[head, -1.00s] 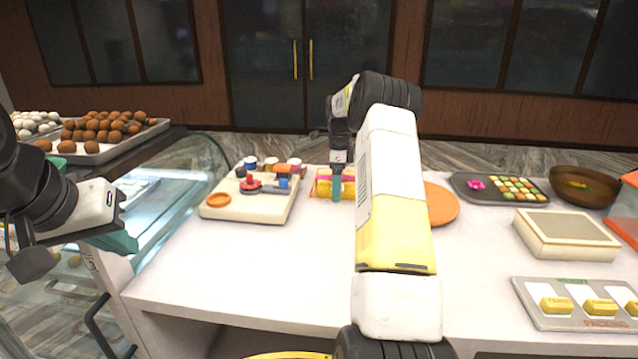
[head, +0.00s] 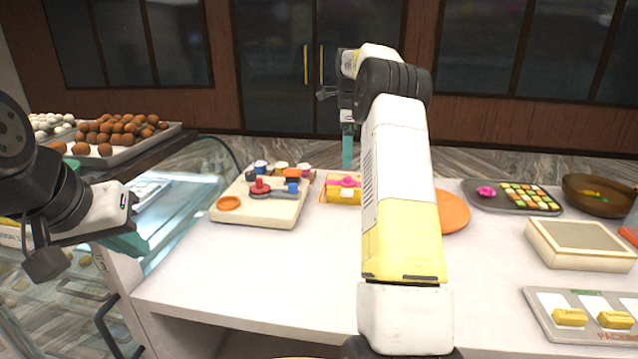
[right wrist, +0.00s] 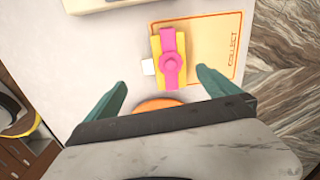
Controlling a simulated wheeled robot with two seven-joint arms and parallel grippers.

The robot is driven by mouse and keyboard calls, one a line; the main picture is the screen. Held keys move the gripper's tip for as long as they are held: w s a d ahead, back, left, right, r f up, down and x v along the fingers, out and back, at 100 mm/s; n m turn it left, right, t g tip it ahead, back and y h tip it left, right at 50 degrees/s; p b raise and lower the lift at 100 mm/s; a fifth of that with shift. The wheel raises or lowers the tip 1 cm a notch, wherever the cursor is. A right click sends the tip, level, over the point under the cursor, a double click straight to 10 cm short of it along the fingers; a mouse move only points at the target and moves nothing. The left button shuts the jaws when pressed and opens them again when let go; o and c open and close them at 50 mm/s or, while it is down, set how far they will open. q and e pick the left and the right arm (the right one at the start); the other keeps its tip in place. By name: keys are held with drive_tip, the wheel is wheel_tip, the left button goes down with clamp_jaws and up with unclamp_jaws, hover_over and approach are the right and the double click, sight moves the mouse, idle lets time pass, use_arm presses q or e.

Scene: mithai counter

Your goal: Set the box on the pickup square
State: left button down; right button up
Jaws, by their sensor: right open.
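The box (head: 346,196) is yellow with a pink ribbon and bow and lies on the counter behind my right arm, which hides part of it in the head view. In the right wrist view the box (right wrist: 172,92) overlaps the left side of the pickup square (right wrist: 215,50), an orange outline marked COLLECT. The box's left edge is at or over the outline; a white tag sticks out there. My right gripper (head: 348,153) is open and empty above the box, with its teal fingers apart in the wrist view (right wrist: 161,77). My left gripper (head: 128,240) is at the left, its jaws unclear.
A cream board (head: 260,212) with small tools stands left of the box. An orange disc (head: 453,212) lies to its right, then a sweets tray (head: 480,205), a bowl (head: 597,207), a cream box (head: 580,262) and a packing tray (head: 550,325). The front middle counter is clear.

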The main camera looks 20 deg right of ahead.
drive_tip(key=s+a+r+n+t, duration=0.2)
drive_tip(key=s+a+r+n, duration=0.4)
drive_tip(key=s, duration=0.2)
drive_tip(key=s+a+r+n+t, duration=0.1)
drive_tip(key=s+a+r+n, duration=0.4)
drive_tip(key=s, duration=0.3)
drive_tip(key=s+a+f+n+t, duration=0.1)
drive_tip(key=s+a+f+n, duration=0.1)
drive_tip(key=s+n, duration=0.2)
drive_tip(key=s+a+f+n+t+y, duration=0.1)
drive_tip(key=s+a+f+n, duration=0.1)
drive_tip(key=s, duration=0.8)
drive_tip(key=s+a+f+n+t+y, duration=0.1)
drive_tip(key=s+a+f+n, duration=0.2)
drive_tip(key=s, duration=0.4)
drive_tip(key=a+n, duration=0.1)
drive_tip(key=n, duration=0.1)
drive_tip(key=shift+s+n, duration=0.4)
drive_tip(key=shift+a, duration=0.1)
